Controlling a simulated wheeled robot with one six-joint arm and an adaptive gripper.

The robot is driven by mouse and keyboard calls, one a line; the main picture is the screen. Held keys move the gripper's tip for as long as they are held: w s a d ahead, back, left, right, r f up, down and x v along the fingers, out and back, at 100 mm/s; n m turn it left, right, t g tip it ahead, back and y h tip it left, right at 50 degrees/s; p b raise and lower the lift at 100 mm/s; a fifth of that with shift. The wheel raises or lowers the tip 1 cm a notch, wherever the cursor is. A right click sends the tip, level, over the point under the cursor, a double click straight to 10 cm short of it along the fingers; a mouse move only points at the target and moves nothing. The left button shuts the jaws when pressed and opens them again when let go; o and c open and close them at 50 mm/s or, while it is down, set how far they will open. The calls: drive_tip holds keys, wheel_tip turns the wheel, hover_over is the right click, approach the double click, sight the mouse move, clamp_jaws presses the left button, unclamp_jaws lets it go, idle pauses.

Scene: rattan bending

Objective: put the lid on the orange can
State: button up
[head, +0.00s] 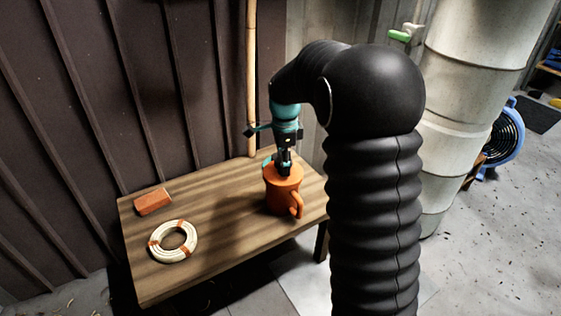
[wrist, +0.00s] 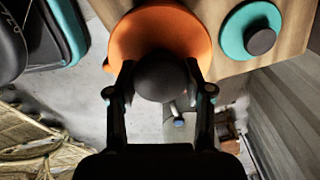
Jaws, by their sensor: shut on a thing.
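The orange can (head: 278,199) stands upright on the wooden table near its right end, with its handle toward the front right. An orange lid (wrist: 150,22) with a dark round knob (wrist: 161,76) shows in the wrist view. My gripper (wrist: 160,84) is shut on this knob; in the head view my gripper (head: 284,167) is right over the can's top. The lid (head: 285,174) appears at the can's mouth, but I cannot tell whether it rests fully on the rim. A teal lid (wrist: 238,28) with a dark knob lies beside the can, partly hidden in the head view.
The wooden table (head: 219,232) also bears an orange-red block (head: 153,201) and a pale tied coil (head: 158,250) on its left. A bamboo pole (head: 252,80) stands behind it. A dark ribbed wall (head: 150,90) closes the back. A blue fan (head: 507,138) stands at the far right.

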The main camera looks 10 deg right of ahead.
drive_tip(key=shift+f, duration=0.4)
idle(0.3)
drive_tip(key=o, duration=1.3)
drive_tip(key=shift+o, duration=0.4)
drive_tip(key=o, duration=0.3)
drive_tip(key=shift+r, duration=0.2)
drive_tip(key=shift+r+p, duration=3.05)
drive_tip(key=shift+r, duration=0.8)
